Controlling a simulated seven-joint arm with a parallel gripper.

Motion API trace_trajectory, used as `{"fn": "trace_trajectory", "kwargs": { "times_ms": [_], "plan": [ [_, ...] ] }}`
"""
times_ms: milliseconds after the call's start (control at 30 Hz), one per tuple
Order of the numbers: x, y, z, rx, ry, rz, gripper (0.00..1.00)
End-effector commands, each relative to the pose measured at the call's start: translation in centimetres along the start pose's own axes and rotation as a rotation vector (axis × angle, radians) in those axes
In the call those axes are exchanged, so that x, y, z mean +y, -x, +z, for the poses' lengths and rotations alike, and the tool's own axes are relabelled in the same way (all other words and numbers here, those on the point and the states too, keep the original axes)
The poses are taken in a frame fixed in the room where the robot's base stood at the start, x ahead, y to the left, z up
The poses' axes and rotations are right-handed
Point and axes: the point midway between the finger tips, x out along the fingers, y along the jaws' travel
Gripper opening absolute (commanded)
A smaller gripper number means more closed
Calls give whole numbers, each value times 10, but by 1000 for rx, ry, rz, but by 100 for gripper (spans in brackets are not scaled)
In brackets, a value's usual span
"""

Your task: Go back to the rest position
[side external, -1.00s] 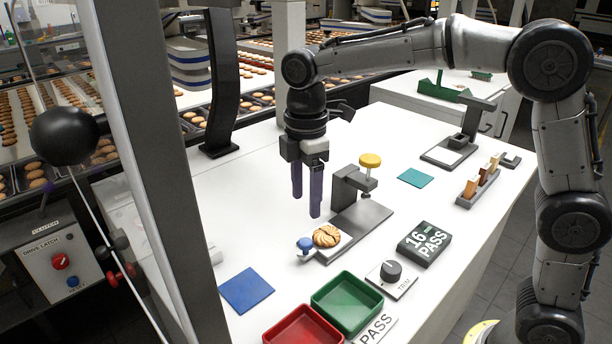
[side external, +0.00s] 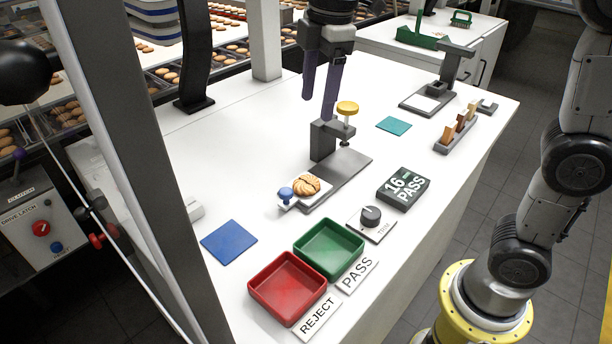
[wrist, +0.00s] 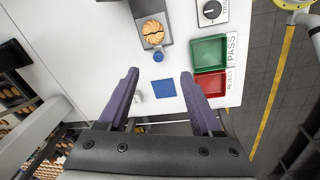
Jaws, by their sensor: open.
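My gripper (side external: 321,88) is open and empty, raised above the white table behind the small press stand (side external: 324,141). Its two purple fingers point down, and they also show spread apart in the wrist view (wrist: 158,98). A round biscuit (side external: 306,185) with a dark line across it lies on the stand's plate, next to a blue knob (side external: 285,193). The biscuit also shows at the top of the wrist view (wrist: 153,31), apart from the fingers.
A green tray (side external: 357,268) and a red tray (side external: 262,289) stand at the front, both empty. A blue square (side external: 229,243) lies left of them. A dial (side external: 371,216) and a 16 PASS block (side external: 403,188) stand to the right. The table's left part (side external: 240,150) is mostly clear.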

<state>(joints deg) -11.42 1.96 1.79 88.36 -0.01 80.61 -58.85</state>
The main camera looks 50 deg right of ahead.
Motion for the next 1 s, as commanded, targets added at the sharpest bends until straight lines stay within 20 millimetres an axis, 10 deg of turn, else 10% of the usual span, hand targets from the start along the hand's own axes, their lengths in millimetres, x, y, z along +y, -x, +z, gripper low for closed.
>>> {"fn": "trace_trajectory", "kwargs": {
  "times_ms": [267,600,1000],
  "plan": [
    [-75,22,78,83,-317,146,66],
    [-161,-37,136,227,-879,259,66],
    [-168,-68,139,306,-1209,247,66]
  ]
}}
